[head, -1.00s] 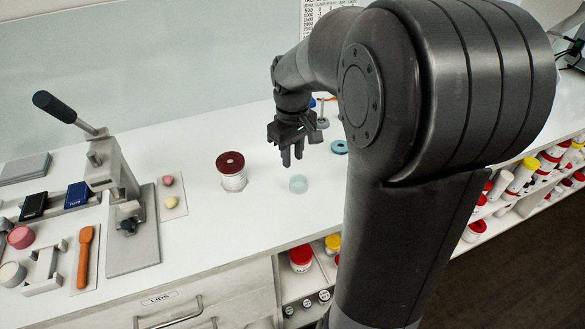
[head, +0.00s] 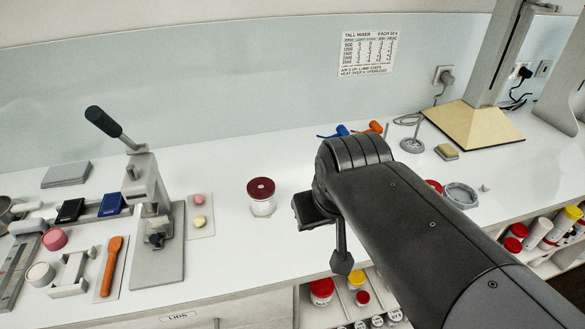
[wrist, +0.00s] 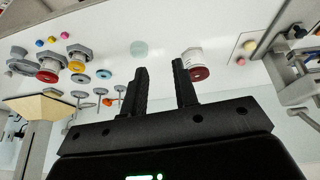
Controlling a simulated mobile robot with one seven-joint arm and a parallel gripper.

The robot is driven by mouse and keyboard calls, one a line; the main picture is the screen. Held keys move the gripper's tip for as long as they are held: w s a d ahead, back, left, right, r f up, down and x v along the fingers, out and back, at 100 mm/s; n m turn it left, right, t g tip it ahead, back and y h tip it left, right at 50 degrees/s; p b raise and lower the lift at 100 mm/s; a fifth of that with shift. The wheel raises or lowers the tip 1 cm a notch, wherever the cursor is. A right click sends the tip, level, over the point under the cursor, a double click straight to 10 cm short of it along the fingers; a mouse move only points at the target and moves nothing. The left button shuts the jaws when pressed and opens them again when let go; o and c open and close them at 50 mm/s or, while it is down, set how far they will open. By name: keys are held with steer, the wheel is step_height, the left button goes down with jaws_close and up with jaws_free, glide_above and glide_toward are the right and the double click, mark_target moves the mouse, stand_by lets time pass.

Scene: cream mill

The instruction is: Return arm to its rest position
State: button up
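My gripper (wrist: 160,68) shows in the wrist view with its two fingers apart and nothing between them. In the head view my arm is folded low across the right of the bench front, and its bulk hides the fingers there. A white jar with a dark red lid (head: 261,196) stands upright on the bench, left of my arm. The jar also shows in the wrist view (wrist: 197,56), beyond the right finger and apart from it. A pale translucent disc (wrist: 139,48) lies on the bench in the wrist view; my arm hides it in the head view.
A lever press (head: 150,200) stands on the left, beside an orange-handled tool (head: 110,266). A stand with a tan base (head: 472,125) is at the back right. Shelves with lidded jars (head: 322,290) are below the bench front. The bench behind the red-lidded jar is clear.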

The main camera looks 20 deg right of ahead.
steer(key=shift+s+a+f+t, duration=0.1)
steer(key=shift+s+t, duration=0.05)
steer(key=shift+s, duration=0.35)
steer(key=shift+s+a+t, duration=0.1)
steer(key=shift+s+t, duration=0.05)
steer(key=shift+s, duration=0.3)
stand_by(0.7)
